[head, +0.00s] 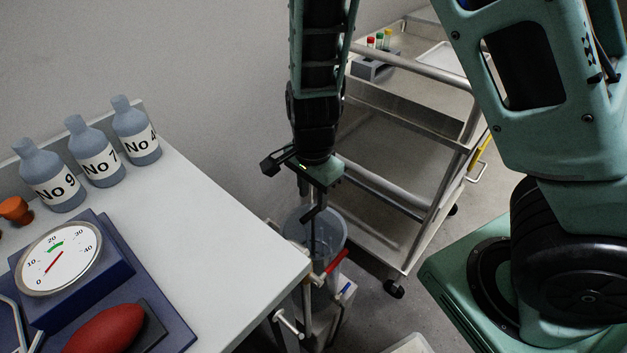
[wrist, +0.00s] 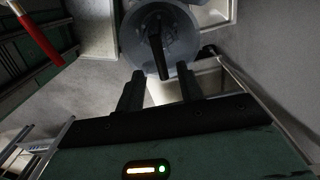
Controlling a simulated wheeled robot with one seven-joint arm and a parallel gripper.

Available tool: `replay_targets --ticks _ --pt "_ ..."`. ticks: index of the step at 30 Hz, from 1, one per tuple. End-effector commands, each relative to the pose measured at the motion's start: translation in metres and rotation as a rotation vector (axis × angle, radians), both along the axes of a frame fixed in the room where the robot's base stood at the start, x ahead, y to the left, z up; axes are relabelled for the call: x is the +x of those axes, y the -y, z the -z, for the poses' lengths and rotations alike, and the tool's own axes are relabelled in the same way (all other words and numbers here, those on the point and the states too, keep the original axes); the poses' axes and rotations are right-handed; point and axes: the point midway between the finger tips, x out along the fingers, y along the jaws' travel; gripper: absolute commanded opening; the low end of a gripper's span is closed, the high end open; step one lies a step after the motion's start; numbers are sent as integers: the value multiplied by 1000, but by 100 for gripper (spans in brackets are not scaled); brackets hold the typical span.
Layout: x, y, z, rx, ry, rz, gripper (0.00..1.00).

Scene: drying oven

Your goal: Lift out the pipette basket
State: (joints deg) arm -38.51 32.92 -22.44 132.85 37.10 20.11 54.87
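A grey-blue round vessel (head: 333,228) stands low beside the bench's right end. It also shows from above at the top of the wrist view (wrist: 181,53). A dark upright bar (wrist: 157,45), apparently the pipette basket's handle, rises from its middle. The basket's body is mostly hidden inside the vessel. My gripper (head: 312,205) points down over the vessel in the head view. In the wrist view its two fingers (wrist: 160,88) are apart, with the bar's end showing between and beyond them. I see no finger touching the bar.
The white bench (head: 230,245) is close on the left, with several labelled bottles (head: 98,158) and a dial gauge (head: 58,258). A red lever (head: 337,261) and a blue-tipped lever (head: 347,288) sit beside the vessel. A metal trolley (head: 415,160) stands behind it at right.

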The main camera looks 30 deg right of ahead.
Motion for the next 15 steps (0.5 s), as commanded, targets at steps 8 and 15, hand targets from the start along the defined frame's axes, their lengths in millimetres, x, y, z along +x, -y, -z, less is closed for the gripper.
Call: replay_targets --ticks 8,15 --pt "0 1 56 -1 -2 2 37" --pt "0 0 81 0 0 0 37"
